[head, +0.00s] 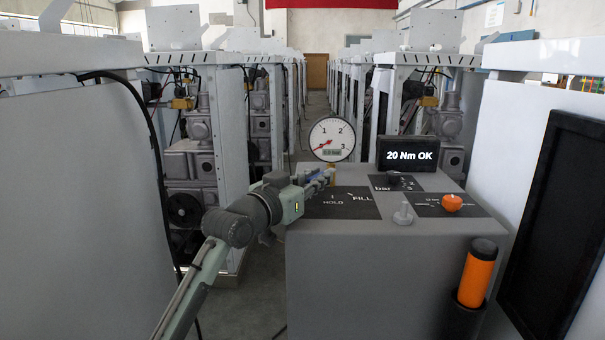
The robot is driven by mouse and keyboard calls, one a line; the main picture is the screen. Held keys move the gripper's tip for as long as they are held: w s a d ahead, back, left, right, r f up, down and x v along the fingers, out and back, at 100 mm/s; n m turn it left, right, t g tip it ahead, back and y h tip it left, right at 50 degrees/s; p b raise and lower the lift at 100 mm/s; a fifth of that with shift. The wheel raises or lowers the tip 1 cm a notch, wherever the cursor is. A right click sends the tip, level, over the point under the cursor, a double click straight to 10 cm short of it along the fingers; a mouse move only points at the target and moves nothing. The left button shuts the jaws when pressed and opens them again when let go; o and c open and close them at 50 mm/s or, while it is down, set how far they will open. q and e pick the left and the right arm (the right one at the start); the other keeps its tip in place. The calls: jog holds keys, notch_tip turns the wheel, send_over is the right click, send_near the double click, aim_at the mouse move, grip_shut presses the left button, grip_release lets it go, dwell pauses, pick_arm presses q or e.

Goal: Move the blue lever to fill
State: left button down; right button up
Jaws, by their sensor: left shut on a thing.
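My left gripper (322,180) reaches in from the left over the back left part of the grey console (355,265). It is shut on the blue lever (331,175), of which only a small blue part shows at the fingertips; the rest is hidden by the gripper. The dark panel (345,207) in front of it carries the words HOLD on the left and FILL on the right. I cannot tell which mark the lever points to. My right gripper is out of view.
A round gauge (332,139) stands behind the lever, needle low at the left. A screen (407,154) reads "20 Nm OK". A black knob (394,177), grey knob (403,214) and orange knob (452,202) sit to the right. An orange cylinder (477,275) hangs at the right front.

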pick_arm(q)
jog(key=c, duration=1.4)
grip_release()
jog(key=shift+c, duration=0.2)
jog(key=v, duration=1.2)
